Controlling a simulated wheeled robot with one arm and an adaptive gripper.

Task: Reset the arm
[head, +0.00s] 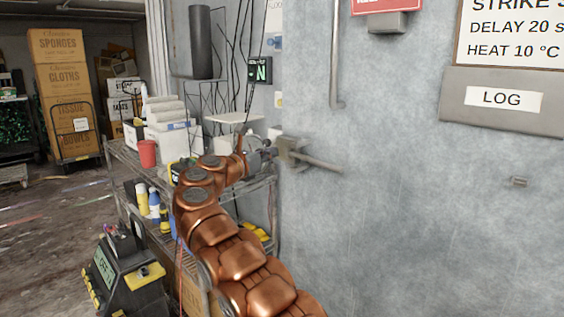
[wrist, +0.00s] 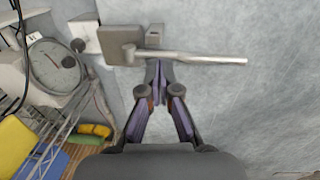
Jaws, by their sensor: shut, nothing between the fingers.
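My copper-coloured arm reaches up from the bottom of the head view toward the grey wall. My gripper (head: 262,154) is at the left end of the lever handle (head: 318,163), near its mounting block. In the wrist view my gripper (wrist: 157,72) has its fingers together and holds nothing. The lever handle (wrist: 195,57) lies across just beyond the fingertips there. I cannot tell whether the tips touch it. The handle sticks out to the right, sloping slightly down in the head view.
A wire shelf (head: 120,153) with a red cup (head: 147,153) and bottles stands left of my arm. A black machine (head: 122,275) is on the floor at lower left. A dial scale (wrist: 55,65) is close left in the wrist view.

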